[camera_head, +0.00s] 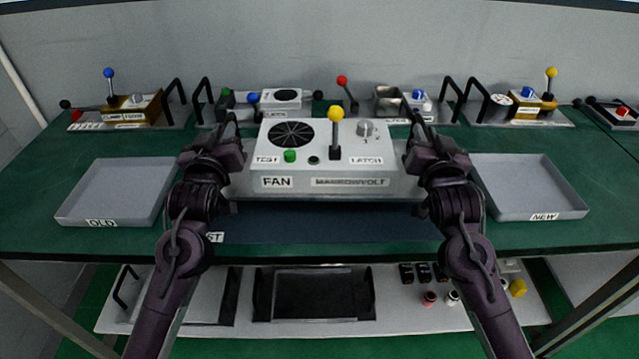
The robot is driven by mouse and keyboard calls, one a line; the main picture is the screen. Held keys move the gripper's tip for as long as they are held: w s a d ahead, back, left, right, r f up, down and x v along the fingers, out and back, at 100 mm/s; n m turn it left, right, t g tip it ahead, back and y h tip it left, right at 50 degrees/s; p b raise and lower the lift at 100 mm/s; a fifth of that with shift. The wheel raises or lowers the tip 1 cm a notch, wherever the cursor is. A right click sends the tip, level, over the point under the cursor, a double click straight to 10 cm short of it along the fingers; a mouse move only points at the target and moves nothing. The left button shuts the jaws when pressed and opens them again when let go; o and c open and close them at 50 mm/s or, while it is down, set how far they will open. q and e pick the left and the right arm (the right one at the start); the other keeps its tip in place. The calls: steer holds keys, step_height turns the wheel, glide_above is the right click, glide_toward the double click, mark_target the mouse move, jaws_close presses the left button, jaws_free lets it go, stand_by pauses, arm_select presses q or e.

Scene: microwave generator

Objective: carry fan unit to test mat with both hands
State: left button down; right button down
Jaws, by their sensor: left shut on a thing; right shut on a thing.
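The fan unit (345,183) is a light grey box labelled FAN, with a round black grille, a green button, a yellow-knobbed lever and a grey dial on top. It is level, in the middle of the view. My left gripper (228,145) is shut on its left side, at a black handle. My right gripper (415,145) is shut on its right side, at the other handle. The dark blue test mat (320,226) lies on the bench below and in front of the unit. Its label is partly hidden by my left arm. The gap between unit and mat is hard to judge.
A grey tray marked OLD (118,190) lies on the left, and one marked NEW (530,187) on the right. Several other units with levers and handles stand along the back, including a gold-sided one (135,110). A lower shelf (400,313) holds small parts.

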arm_select(q)
steer(key=shift+d+r, duration=0.2)
steer(key=shift+d, duration=0.2)
arm_select(e)
steer(key=shift+a+r, duration=0.1)
steer(key=shift+r, duration=0.05)
arm_select(q)
steer(key=shift+f, duration=0.2)
arm_select(e)
steer(key=shift+a+f, duration=0.1)
steer(key=shift+f, duration=0.1)
